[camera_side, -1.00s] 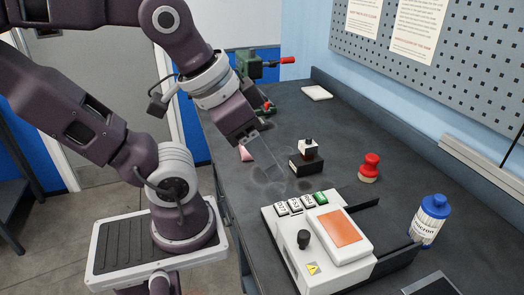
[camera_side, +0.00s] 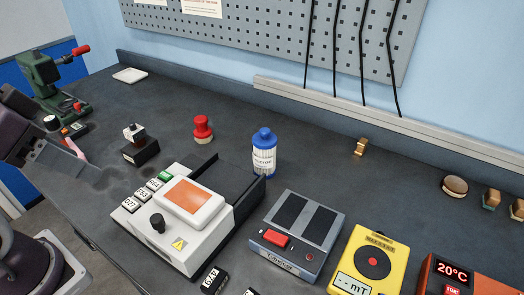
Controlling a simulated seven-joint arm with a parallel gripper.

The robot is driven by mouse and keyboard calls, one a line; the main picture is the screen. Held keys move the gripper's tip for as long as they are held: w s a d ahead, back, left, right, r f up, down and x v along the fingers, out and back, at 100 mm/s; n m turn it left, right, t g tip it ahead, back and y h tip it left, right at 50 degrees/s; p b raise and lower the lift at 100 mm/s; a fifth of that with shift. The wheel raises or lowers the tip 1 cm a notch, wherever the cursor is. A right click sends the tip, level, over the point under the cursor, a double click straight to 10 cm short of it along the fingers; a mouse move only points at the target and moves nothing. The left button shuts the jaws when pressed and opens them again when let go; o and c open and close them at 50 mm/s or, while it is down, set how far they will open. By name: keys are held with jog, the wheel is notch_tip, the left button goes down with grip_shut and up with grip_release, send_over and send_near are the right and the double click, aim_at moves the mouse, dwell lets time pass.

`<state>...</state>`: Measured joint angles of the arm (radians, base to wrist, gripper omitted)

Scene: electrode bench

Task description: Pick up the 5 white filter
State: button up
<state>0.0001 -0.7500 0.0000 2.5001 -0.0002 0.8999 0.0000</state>
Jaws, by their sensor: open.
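I cannot make out any thing marked as a 5 white filter. A flat white pad (camera_side: 130,75) lies at the back left of the bench. A small white-topped piece (camera_side: 133,130) stands on a black block (camera_side: 140,150) left of centre. A small white and dark piece (camera_side: 51,122) sits near the green vise at the left; its markings are too small to read. My gripper (camera_side: 78,172) is at the left edge of the side view, open, low by the bench's left side. A pink piece (camera_side: 76,147) shows just behind its fingers, partly hidden by them.
A white device with an orange screen (camera_side: 188,196) stands mid-bench. Behind it are a red-topped stamp (camera_side: 202,129) and a blue-capped bottle (camera_side: 264,155). A grey two-pad device (camera_side: 297,232), a yellow meter (camera_side: 371,262) and an orange 20°C unit (camera_side: 450,277) line the front right.

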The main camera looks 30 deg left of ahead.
dwell(0.4)
jog(key=o, duration=0.6)
